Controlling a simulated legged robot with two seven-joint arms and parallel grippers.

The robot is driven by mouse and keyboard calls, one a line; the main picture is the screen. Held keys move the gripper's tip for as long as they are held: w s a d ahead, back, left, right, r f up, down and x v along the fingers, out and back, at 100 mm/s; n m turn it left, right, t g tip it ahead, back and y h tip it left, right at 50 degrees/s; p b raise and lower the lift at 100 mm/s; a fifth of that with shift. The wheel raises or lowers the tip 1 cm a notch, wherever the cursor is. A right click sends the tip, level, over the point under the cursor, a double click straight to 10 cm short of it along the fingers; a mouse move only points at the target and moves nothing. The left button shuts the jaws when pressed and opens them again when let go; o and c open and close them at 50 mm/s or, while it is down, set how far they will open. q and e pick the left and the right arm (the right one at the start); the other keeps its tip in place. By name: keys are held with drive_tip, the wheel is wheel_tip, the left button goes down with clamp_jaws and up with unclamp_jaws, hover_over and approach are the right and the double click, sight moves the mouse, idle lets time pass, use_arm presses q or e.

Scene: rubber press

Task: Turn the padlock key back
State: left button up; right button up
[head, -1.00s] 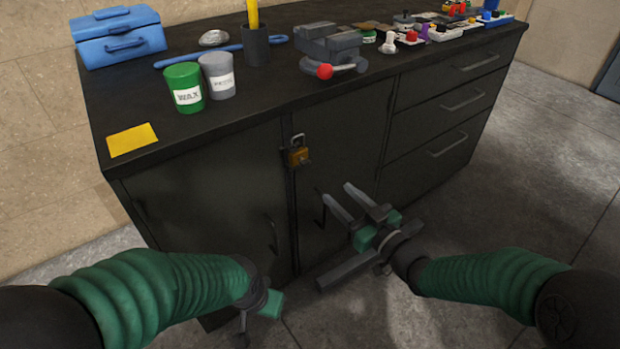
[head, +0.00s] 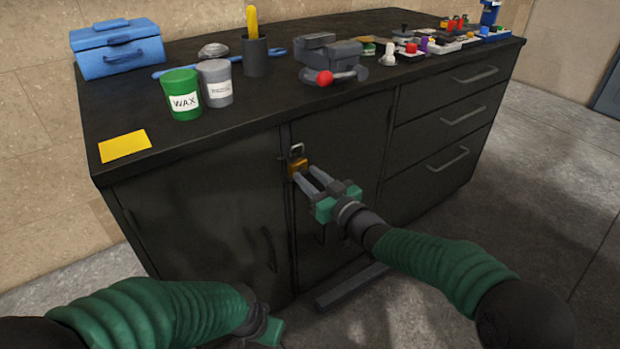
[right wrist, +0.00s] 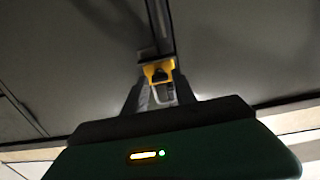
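The brass padlock (head: 297,164) hangs on the seam between the cabinet doors, its grey shackle at the top. It also shows in the right wrist view (right wrist: 157,70), with a small grey key (right wrist: 164,93) below its dark keyhole area. My right gripper (head: 306,174) points at the padlock from the right, its two fingers apart. In the right wrist view the fingers (right wrist: 159,96) stand on either side of the key, with gaps visible; I cannot tell any contact. My left gripper (head: 266,329) is low at the bottom edge, its fingers mostly hidden.
The black cabinet top (head: 220,135) carries a green wax cup (head: 182,93), a grey cup (head: 216,82), a vise (head: 330,60) and a blue toolbox (head: 117,47). Door handles (head: 268,250) and drawer handles (head: 462,118) stick out in front. The floor at right is clear.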

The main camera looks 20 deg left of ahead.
clamp_jaws()
drive_tip(key=shift+n, duration=0.3)
drive_tip(key=n, duration=0.3)
drive_tip(key=shift+s+b, duration=0.1)
drive_tip(key=shift+b, duration=0.3)
drive_tip(key=n+b, duration=0.1)
drive_tip(key=n, duration=0.2)
drive_tip(key=shift+a+f+n, duration=0.1)
drive_tip(key=shift+f+n, duration=0.05)
drive_tip(key=shift+n, duration=0.25)
drive_tip(key=shift+s+f+n+b, duration=0.1)
drive_tip(key=shift+n+b, duration=1.55)
drive_tip(key=shift+n, duration=1)
drive_tip(key=shift+s+f+n+b, duration=0.1)
drive_tip(key=shift+n+b, duration=1.5)
drive_tip(key=shift+n, duration=1.05)
